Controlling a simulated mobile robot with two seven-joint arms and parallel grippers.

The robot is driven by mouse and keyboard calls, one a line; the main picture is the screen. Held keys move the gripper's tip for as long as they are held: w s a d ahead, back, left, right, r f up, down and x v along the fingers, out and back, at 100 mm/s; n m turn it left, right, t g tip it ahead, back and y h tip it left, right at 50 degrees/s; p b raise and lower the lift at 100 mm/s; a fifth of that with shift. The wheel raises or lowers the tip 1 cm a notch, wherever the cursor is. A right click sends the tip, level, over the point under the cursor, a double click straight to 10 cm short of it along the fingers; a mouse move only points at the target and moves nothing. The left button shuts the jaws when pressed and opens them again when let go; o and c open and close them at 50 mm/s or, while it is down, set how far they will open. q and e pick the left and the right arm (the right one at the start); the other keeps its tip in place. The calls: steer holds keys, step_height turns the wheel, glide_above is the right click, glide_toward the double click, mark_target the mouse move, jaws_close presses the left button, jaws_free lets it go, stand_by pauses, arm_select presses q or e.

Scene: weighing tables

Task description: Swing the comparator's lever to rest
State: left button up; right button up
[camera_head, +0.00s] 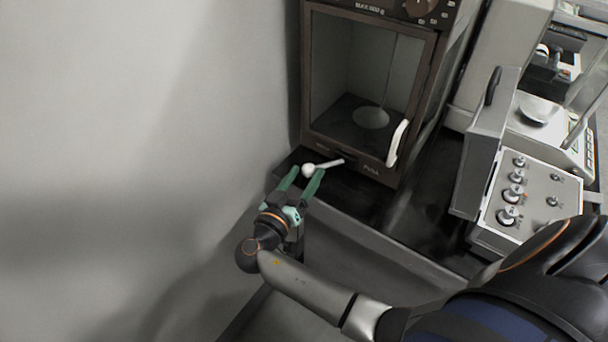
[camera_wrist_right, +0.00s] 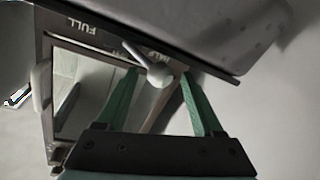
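The comparator (camera_head: 428,62) is a brown cabinet with a glazed front at the top centre. Its lever (camera_head: 330,164) is a pale rod at the foot of the front, ending in a white ball at the left. The rod and ball also show in the wrist view (camera_wrist_right: 159,76). My right gripper (camera_head: 301,174) is open, its green fingers on either side of the ball. In the wrist view, a gap shows beside each finger (camera_wrist_right: 160,80). A FULL label is readable on the base; the label near the ball is partly covered. My left gripper is out of view.
A white handle (camera_head: 397,143) sticks out from the cabinet front, right of the lever. A grey control box with knobs (camera_head: 528,200) and a balance with a round pan (camera_head: 538,109) stand further right. A bare wall (camera_head: 130,120) is close on the left.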

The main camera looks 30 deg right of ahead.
jaws_close()
stand_by(0.3)
stand_by(0.9)
